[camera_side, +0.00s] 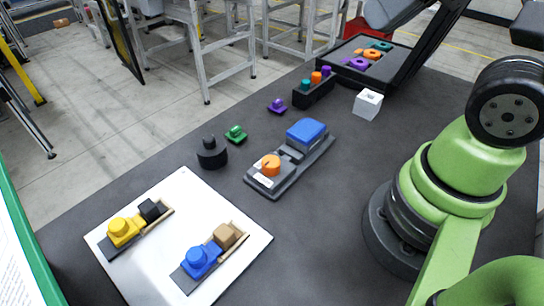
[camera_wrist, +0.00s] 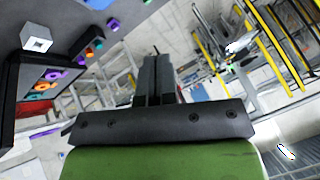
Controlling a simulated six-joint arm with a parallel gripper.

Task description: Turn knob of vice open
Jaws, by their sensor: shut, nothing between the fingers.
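My gripper (camera_wrist: 158,60) shows in the wrist view, shut and empty, pointing away from the table work. The side view does not show its fingers. No vice is clearly visible in the wrist view.
The white plate (camera_side: 140,270) fills the table's near left.

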